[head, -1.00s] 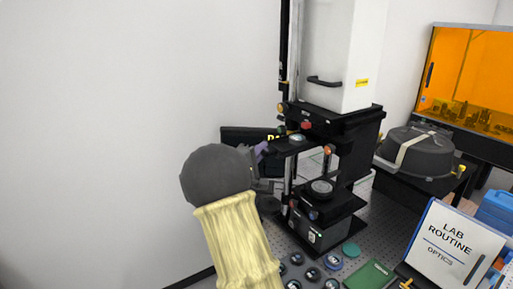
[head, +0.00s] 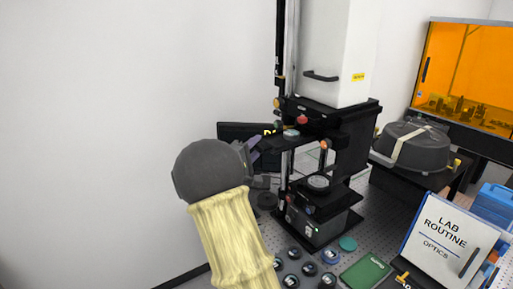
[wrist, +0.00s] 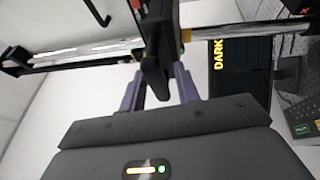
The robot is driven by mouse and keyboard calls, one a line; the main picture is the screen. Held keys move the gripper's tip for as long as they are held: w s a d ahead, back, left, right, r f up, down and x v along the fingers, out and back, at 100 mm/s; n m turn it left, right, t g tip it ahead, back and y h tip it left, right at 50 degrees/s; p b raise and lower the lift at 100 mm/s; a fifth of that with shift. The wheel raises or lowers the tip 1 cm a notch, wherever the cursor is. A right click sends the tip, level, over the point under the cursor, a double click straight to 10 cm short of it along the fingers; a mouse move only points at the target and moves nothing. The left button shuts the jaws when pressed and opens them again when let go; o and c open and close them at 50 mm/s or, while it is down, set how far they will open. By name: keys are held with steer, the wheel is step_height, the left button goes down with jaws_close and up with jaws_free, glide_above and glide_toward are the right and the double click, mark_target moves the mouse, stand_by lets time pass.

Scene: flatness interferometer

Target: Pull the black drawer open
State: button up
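The black drawer (head: 285,141) sticks out at mid height from the black frame of the tall instrument, with a small teal-topped part on it. In the wrist view a dark block (wrist: 155,75), which seems to be the drawer's front end, hangs between the two purple fingers. My gripper (head: 254,148) is just left of the drawer front in the head view. In the wrist view my gripper (wrist: 158,90) has its fingers apart, one on each side of the block. A gap shows on at least one side; contact cannot be told.
A dark monitor (head: 240,132) stands behind my gripper. Below are a round stage (head: 318,182), several small dark optics (head: 293,281), a green booklet (head: 365,272) and a "Lab Routine" board (head: 438,240). A white housing (head: 335,50) rises above. The left side is bare wall.

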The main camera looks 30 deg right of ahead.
steer(key=b+v, duration=0.5)
steer(key=v, duration=1.1)
steer(key=shift+s+a+f, duration=0.15)
steer(key=shift+s+a, duration=0.1)
steer(key=shift+a, duration=0.05)
steer(key=a+f+t+y, duration=0.3)
steer(key=a+f+y, duration=0.6)
steer(key=f+y, duration=0.45)
steer(key=s+a+f+m+g+y, duration=0.1)
steer(key=s+f+g, duration=0.3)
steer(key=s, duration=0.6)
steer(key=s+f+m+g+y, duration=0.3)
steer(key=s+f+m+g, duration=0.1)
steer(key=s, duration=0.6)
steer(key=shift+a+m, duration=0.3)
steer(key=shift+a, duration=0.05)
